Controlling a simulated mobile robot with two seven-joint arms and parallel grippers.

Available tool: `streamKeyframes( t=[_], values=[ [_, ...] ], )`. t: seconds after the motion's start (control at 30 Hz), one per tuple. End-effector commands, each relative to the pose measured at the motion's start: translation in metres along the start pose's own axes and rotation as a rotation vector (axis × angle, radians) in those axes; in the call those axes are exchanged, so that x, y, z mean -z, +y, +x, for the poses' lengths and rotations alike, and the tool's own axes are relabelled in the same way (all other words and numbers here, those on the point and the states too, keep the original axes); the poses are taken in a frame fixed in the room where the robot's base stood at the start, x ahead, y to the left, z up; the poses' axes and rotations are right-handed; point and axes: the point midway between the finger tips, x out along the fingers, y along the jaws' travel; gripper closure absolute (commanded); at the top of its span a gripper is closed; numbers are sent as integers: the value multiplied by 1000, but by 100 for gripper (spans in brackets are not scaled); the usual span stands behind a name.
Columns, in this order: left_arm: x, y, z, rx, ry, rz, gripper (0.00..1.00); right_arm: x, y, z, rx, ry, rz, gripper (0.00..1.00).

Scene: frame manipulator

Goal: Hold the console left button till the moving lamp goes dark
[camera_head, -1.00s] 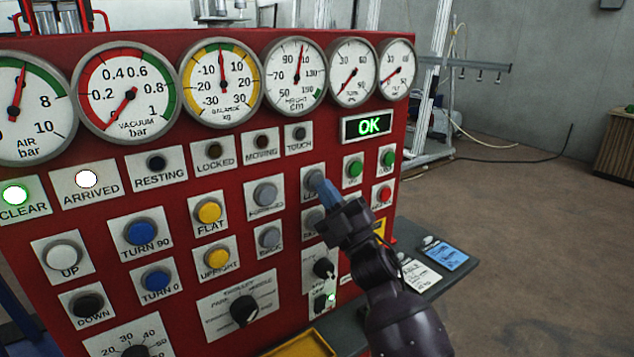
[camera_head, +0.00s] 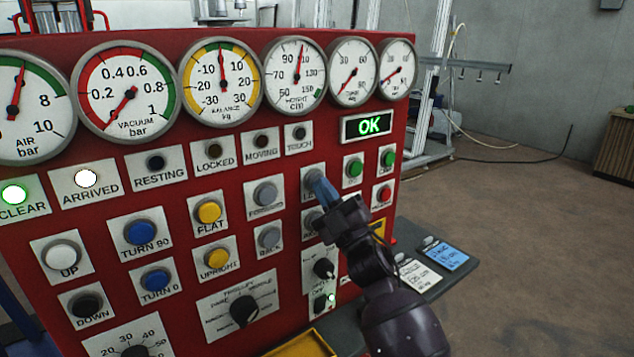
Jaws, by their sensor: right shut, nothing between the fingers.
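The red console (camera_head: 120,220) fills the left and middle of the view. My right gripper (camera_head: 320,188) is shut and empty, with its blue fingertips over the left button's plate (camera_head: 307,178). The fingertips hide most of that button, so I cannot tell whether they touch it or press it in. The moving lamp (camera_head: 261,142) is dark. The arrived lamp (camera_head: 85,178) is lit white and the clear lamp (camera_head: 14,194) is lit with a green rim. My left gripper is not in view.
A grey button (camera_head: 265,194) marked forward and a grey back button (camera_head: 269,237) sit left of my gripper. Another button below the fingertips is partly hidden. A green OK display (camera_head: 368,126) is at upper right. A ledge (camera_head: 440,262) with cards juts out at right.

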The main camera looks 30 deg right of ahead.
Motion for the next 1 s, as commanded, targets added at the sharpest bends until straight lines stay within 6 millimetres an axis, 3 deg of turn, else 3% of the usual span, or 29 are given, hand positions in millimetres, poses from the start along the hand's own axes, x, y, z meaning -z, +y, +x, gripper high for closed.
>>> streamKeyframes(
  t=[1.0],
  values=[
    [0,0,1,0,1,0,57,-3,-3,3,1,-1,0,100]
  ],
)
